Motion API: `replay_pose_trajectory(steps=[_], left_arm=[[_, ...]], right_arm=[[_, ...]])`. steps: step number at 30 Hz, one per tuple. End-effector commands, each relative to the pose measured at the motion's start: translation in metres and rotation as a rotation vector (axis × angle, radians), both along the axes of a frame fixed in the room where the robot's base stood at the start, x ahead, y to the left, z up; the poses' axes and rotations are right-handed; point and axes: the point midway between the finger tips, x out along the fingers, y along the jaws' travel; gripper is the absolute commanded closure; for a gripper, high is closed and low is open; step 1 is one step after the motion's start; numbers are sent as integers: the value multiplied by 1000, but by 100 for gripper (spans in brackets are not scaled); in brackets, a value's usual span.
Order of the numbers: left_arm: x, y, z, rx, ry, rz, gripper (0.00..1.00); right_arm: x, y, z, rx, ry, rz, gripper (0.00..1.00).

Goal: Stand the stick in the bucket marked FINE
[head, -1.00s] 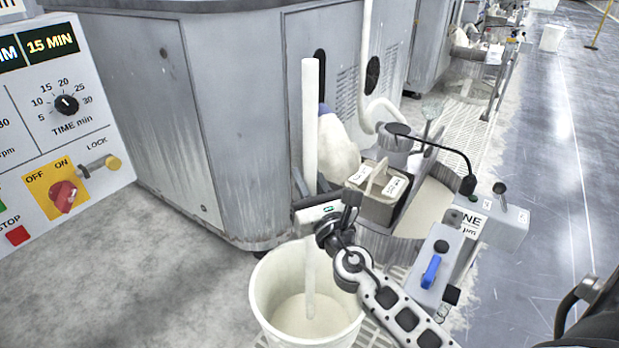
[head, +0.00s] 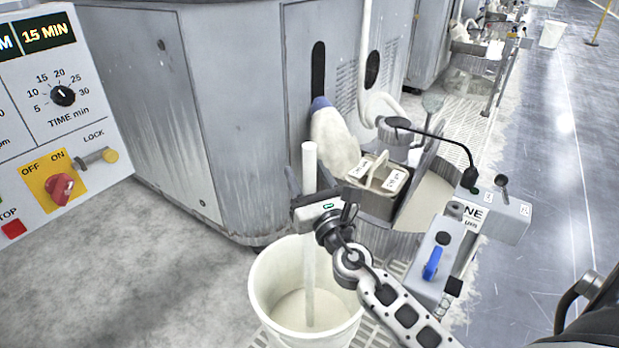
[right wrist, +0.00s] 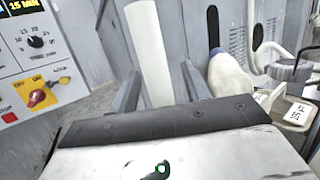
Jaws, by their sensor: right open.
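The stick (head: 309,160) is a long pale rod standing close to upright in the white bucket (head: 262,308). Its lower end reaches the pale contents at the bottom of the bucket. No FINE mark shows on the side of the bucket that I see. My right gripper (head: 309,184) is above the bucket's rim with its fingers on either side of the stick. In the right wrist view the stick (right wrist: 146,40) stands between the open fingers (right wrist: 160,75), with gaps beside it. My left gripper is not in view.
A grey box (head: 497,218) with a partly hidden label ending in "NE" is right of the bucket. A grey cabinet (head: 240,120) and control panel (head: 75,120) stand left. Floor left of the bucket is clear.

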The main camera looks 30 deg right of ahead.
Motion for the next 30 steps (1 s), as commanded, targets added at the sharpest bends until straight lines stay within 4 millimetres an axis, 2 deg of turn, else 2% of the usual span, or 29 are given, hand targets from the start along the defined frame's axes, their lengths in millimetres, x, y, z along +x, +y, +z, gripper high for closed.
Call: replay_pose_trajectory(steps=[5,10,18,24,30], left_arm=[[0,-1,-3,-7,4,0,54],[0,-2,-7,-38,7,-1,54],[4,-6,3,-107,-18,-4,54],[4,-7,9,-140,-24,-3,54],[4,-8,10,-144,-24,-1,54]], right_arm=[[-14,2,-6,0,3,0,52],[-48,8,-15,-3,3,0,52],[-98,16,-26,-1,1,2,52],[-114,19,-28,0,-2,0,52],[-115,19,-27,0,-3,0,52]])
